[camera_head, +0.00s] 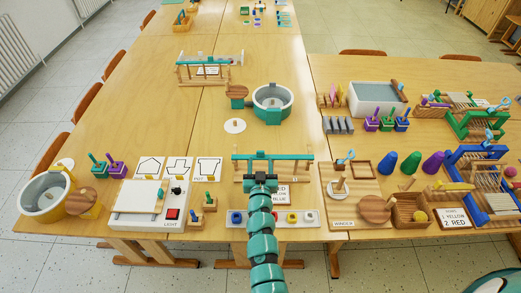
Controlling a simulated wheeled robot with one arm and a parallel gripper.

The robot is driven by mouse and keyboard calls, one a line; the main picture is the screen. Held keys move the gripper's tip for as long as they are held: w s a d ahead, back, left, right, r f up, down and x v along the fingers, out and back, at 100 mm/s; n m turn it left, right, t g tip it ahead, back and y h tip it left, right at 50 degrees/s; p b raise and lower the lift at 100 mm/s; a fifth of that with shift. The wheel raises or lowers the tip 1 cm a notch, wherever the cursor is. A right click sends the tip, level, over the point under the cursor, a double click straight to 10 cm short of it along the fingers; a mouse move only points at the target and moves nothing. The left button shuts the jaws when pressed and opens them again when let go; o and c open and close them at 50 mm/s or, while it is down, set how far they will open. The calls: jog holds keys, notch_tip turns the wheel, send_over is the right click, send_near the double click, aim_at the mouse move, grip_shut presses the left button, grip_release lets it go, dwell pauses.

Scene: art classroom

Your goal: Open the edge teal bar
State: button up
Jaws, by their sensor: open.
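A long teal bar (295,157) lies across a wooden rack (306,173) near the front edge of the table, in the middle of the head view. A second, similar rack with a teal bar (190,63) stands farther back on the left. My gripper (260,160) is at the front bar, its fingers apart and pointing away from me. The fingertips overlap the bar in the picture; I cannot tell whether they touch it. My gripper and arm hide part of the rack and the things under it.
A white strip with coloured knobs (304,218) lies in front of the rack. A light box (137,200) is on the left; a winder board (340,212) is close on the right. A teal-rimmed pot (272,102) stands behind. The table between pot and rack is mostly clear.

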aim_at(260, 153)
jog(key=shift+w, duration=2.9)
grip_shut()
